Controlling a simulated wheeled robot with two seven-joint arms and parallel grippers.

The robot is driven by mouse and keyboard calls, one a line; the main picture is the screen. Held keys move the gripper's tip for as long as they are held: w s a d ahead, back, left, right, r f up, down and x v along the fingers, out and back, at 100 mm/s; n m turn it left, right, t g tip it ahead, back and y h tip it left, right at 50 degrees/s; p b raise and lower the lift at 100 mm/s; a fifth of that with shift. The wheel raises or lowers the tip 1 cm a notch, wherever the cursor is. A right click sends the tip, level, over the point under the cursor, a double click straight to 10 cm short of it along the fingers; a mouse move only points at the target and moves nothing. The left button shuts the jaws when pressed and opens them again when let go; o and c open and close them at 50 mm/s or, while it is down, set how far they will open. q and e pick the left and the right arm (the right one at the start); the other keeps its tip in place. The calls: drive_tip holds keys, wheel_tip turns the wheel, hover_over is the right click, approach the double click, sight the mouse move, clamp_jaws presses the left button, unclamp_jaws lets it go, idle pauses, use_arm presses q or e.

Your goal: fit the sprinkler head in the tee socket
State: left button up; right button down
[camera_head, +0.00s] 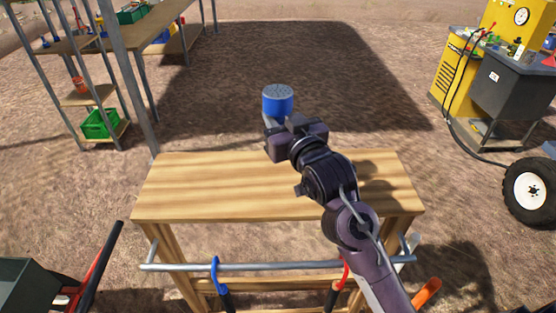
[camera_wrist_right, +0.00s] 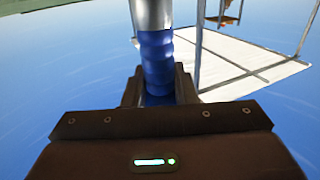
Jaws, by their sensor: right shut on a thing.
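The sprinkler head (camera_head: 278,103) shows in the head view as a blue cylinder with a grey, dotted top, above the far edge of the bench. My right gripper (camera_head: 271,128) is shut on it from below and behind. In the right wrist view, the fingers of my right gripper (camera_wrist_right: 158,88) close around a ribbed blue part (camera_wrist_right: 157,60), with a smooth silver tube (camera_wrist_right: 151,14) beyond it. I cannot make out a tee socket in either view. My left gripper is not in view.
The wooden bench (camera_head: 220,185) has a bare top under my right arm. A metal rail (camera_head: 265,267) with hanging tools runs along its front. Shelves (camera_head: 75,44) stand at the back left. A yellow machine (camera_head: 456,75), a grey cart (camera_head: 498,88) and a wheel (camera_head: 529,190) stand right.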

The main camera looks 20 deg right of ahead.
wheel_tip(320, 180, down, 6)
drive_tip(key=shift+w+f+p, duration=0.1)
drive_tip(key=shift+p, duration=0.35)
drive_tip(key=shift+f, duration=0.65)
wheel_tip(320, 180, down, 4)
drive_tip(key=shift+f+p, duration=0.15)
drive_tip(key=shift+p, duration=0.35)
drive_tip(key=c, duration=1.2)
unclamp_jaws()
drive_tip(key=shift+f, duration=0.15)
drive_tip(key=shift+o, duration=0.2)
